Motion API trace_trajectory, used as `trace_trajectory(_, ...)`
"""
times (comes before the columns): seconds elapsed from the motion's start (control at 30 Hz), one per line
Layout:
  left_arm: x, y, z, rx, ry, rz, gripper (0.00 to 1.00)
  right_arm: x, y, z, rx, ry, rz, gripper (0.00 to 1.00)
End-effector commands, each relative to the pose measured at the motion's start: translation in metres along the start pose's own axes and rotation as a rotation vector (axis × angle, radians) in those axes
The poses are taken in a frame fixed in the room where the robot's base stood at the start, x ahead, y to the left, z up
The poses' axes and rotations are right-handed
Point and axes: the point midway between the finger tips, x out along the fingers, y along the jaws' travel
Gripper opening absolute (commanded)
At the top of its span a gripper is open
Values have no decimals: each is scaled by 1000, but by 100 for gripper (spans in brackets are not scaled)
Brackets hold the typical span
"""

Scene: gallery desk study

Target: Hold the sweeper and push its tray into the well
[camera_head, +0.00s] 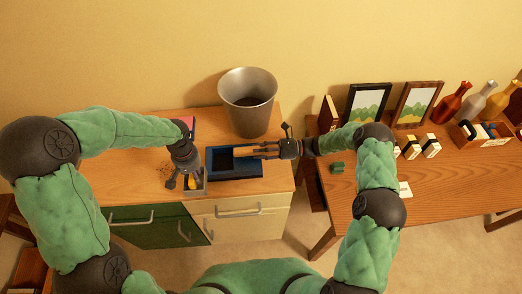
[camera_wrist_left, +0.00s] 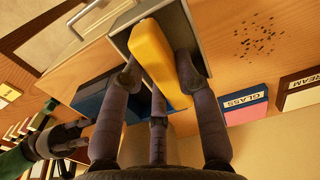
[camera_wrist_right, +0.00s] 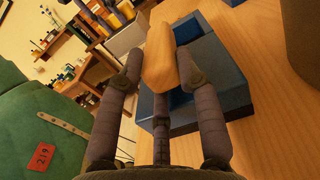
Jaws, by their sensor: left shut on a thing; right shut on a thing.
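The blue sweeper (camera_head: 222,176) lies on the wooden desk, with a dark open well in its top. A tan wooden handle (camera_wrist_right: 160,58) sits above it. My right gripper (camera_head: 262,151) is shut on that handle from the right. The small grey tray (camera_head: 205,188) is just left of the sweeper at the desk's front edge, with a yellow grip (camera_wrist_left: 160,62) on it. My left gripper (camera_head: 186,180) is shut on the yellow grip from above. In the left wrist view the sweeper (camera_wrist_left: 92,98) shows beside the tray. The gripper hides part of the tray in the head view.
A metal bin (camera_head: 247,112) stands behind the sweeper. Dark crumbs (camera_wrist_left: 258,38) lie on the desk beside the tray. Books, including one labelled GLASS (camera_wrist_left: 245,104), lie near them. A second table (camera_head: 450,180) at right carries frames, bottles and small boxes.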

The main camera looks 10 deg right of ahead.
Motion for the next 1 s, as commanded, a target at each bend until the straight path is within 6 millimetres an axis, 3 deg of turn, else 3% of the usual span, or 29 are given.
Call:
trace_trajectory(0.87, 6, 0, 0, 0, 1, 0, 0, 0, 0, -5, -2, -2, 0, 0)
trace_trajectory(0.9, 6, 0, 0, 0, 1, 0, 0, 0, 0, -6, 0, 0, 0, 40)
trace_trajectory(0.93, 6, 0, 0, 0, 1, 0, 0, 0, 0, -6, 0, 0, 0, 47)
trace_trajectory(1.0, 6, 0, 0, 0, 1, 0, 0, 0, 0, -6, 0, 0, 0, 47)
